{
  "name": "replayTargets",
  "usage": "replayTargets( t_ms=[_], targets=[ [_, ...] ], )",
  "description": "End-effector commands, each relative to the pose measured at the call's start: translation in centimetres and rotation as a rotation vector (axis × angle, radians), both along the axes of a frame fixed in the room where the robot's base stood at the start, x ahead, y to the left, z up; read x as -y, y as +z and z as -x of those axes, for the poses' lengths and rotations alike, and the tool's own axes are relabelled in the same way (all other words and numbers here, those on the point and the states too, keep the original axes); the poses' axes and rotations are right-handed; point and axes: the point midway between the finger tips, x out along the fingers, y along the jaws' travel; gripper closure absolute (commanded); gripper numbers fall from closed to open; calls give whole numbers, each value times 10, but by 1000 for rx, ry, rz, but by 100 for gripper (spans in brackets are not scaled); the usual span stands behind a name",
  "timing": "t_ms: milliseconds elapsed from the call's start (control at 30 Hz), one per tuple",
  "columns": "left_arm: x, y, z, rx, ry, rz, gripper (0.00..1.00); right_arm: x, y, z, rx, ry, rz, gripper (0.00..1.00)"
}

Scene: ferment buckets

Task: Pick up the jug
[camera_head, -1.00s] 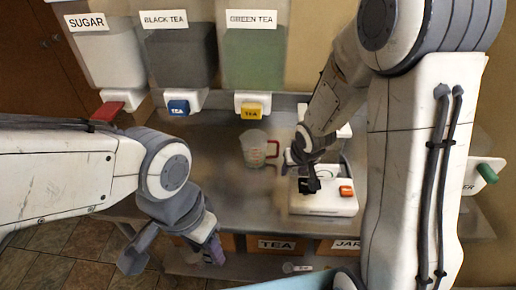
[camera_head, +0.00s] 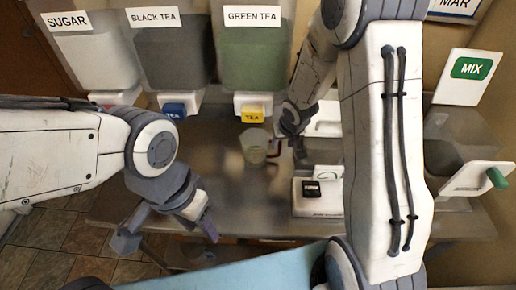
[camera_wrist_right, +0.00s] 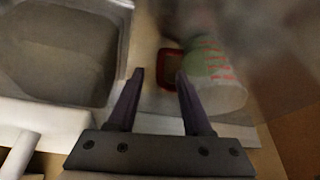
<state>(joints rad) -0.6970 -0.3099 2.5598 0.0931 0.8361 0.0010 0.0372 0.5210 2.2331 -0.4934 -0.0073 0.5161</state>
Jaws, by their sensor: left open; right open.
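The jug (camera_head: 254,148) is a small clear measuring jug with red marks and a red handle on its right side. It stands on the metal counter (camera_head: 205,150) below the green tea bucket. In the right wrist view the jug (camera_wrist_right: 218,78) is just right of the fingers, its red handle (camera_wrist_right: 172,66) beyond and between the fingertips. My right gripper (camera_wrist_right: 160,78) is open and empty; in the head view it (camera_head: 291,143) is near the handle side, its fingers partly hidden. My left gripper (camera_head: 168,228) is open and empty at the counter's front edge.
Sugar (camera_head: 92,55), black tea (camera_head: 172,60) and green tea (camera_head: 250,60) buckets with coloured taps stand along the back. A white device with a black button (camera_head: 318,202) sits right of the jug. A grey container (camera_head: 445,160) is farther right, by the MIX sign (camera_head: 470,70).

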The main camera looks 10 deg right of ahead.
Motion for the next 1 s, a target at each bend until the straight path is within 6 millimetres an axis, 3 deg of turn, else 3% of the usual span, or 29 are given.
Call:
replayTargets(
  t_ms=[33,233,533,567,667,700,1000],
  targets=[
    [0,-10,0,0,0,0,50,0,-12,-1,-1,-3,-1,50],
    [0,-34,0,0,-1,0,50,5,-38,-3,-2,-7,-1,50],
    [0,-34,0,0,-1,0,50,5,-40,-5,-1,-6,-1,50],
    [0,-34,0,0,-2,0,50,4,-40,-5,-1,-6,-1,57],
    [0,-34,0,0,-1,0,50,4,-40,-5,-1,-7,-1,96],
    [0,-34,0,0,-1,0,50,5,-40,-5,-1,-8,-1,100],
    [0,-34,0,0,-1,0,50,6,-40,-4,-1,-10,-1,100]
  ],
)
